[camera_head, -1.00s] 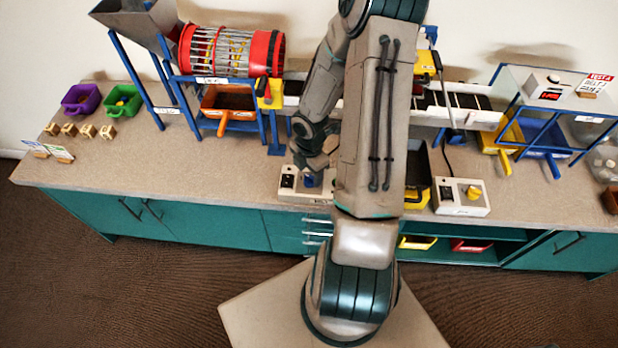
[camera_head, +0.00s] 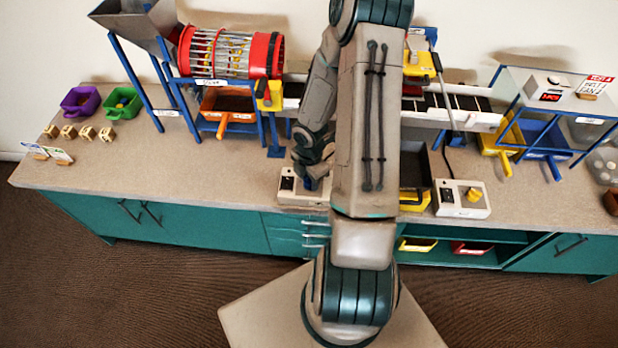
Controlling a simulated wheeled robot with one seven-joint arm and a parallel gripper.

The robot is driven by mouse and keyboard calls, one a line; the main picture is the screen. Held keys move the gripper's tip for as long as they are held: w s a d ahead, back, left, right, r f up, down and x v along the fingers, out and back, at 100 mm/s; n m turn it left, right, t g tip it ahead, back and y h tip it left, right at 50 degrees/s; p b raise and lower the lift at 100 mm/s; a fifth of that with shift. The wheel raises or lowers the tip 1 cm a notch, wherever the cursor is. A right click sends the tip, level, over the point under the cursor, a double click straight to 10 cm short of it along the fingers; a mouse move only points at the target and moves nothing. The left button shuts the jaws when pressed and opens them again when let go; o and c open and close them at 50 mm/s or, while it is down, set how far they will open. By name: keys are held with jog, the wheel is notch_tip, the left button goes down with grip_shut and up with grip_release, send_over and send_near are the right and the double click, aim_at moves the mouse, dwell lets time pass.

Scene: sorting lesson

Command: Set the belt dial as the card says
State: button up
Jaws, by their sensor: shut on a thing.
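A white control box (camera_head: 291,199) with a black switch stands near the front edge of the bench. My gripper (camera_head: 315,176) is low over this box and shut on its blue dial (camera_head: 311,184). The dial is mostly hidden by the gripper, so its setting cannot be read. A second white control box (camera_head: 450,210) with a yellow dial (camera_head: 474,194) stands further right. The card (camera_head: 597,86) at the upper right has a red strip reading TEST-A. The small lines under it seem to start with BELT; the numbers are hard to read.
The belt (camera_head: 455,101) runs along the back, partly behind my arm. A red-ended drum (camera_head: 262,53) and hopper stand left. Purple (camera_head: 80,99) and green (camera_head: 122,102) bins and several wooden blocks (camera_head: 87,132) lie far left. Bench between blocks and left box is clear.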

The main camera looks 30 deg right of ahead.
jog(key=shift+w, duration=0.1)
jog(key=m+b, duration=0.1)
jog(key=m, duration=0.5)
jog(key=shift+b, duration=0.35)
jog(key=m+b, duration=0.1)
jog(key=m, duration=0.3)
jog(key=m+b, duration=0.2)
jog(key=m, duration=0.1)
jog(key=shift+w+m, duration=0.1)
jog(key=shift+m, duration=0.2)
jog(key=m+b, duration=0.2)
jog(key=m, duration=0.3)
jog(key=shift+b, duration=0.35)
jog(key=shift+r+m+b, duration=0.1)
jog(key=shift+m+b, duration=0.8)
jog(key=shift+m, duration=1.6)
jog(key=o, duration=1)
jog(key=shift+c, duration=0.2)
